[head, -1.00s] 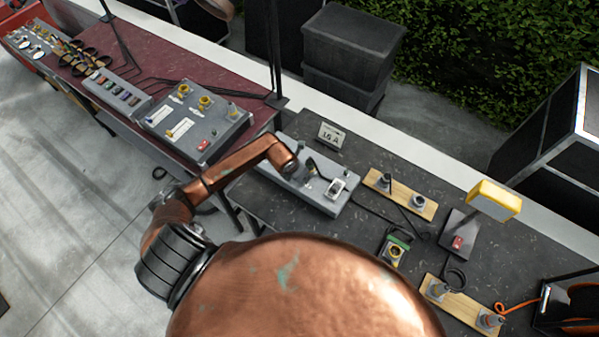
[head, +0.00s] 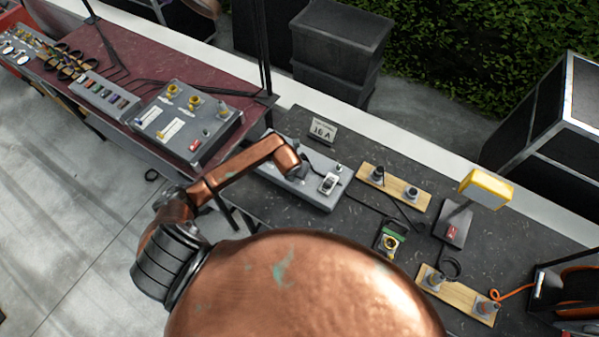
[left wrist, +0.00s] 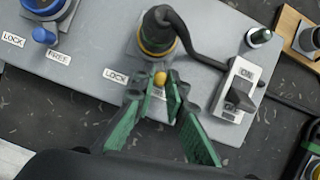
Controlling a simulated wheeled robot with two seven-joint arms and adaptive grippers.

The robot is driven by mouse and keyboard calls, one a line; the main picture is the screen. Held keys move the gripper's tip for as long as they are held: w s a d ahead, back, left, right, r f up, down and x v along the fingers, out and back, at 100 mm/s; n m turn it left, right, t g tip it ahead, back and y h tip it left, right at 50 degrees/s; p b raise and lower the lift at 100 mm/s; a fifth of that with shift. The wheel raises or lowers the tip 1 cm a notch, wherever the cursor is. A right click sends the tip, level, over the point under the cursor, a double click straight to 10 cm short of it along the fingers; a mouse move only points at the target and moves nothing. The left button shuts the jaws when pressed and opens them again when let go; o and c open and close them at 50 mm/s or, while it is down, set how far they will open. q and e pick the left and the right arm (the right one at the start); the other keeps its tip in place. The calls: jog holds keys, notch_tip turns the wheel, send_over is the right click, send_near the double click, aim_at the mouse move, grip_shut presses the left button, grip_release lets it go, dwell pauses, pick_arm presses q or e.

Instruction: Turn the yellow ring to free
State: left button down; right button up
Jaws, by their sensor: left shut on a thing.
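The yellow ring (left wrist: 155,48) sits around the base of a black plug (left wrist: 158,28) on a grey panel (left wrist: 90,50) in the left wrist view. A small yellow knob (left wrist: 160,78) sticks out from the ring toward me. My left gripper (left wrist: 165,90), with green pads, is shut on this knob. A LOCK label (left wrist: 115,76) shows left of the fingers; any label behind the fingers is hidden. In the head view, my left gripper (head: 301,172) is over the grey box (head: 318,198), and my own arm mostly hides the ring. My right gripper is not in view.
A blue ring (left wrist: 44,35) with LOCK and FREE labels is left on the panel. An ON/OFF switch (left wrist: 238,97) is close on the right. A black cable (left wrist: 215,50) arches from the plug. Wooden boards (head: 395,187) with connectors stand to the right.

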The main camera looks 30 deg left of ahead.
pick_arm(q)
jog(key=c, duration=1.9)
grip_release()
jog(key=shift+c, duration=0.2)
jog(key=v, duration=1.2)
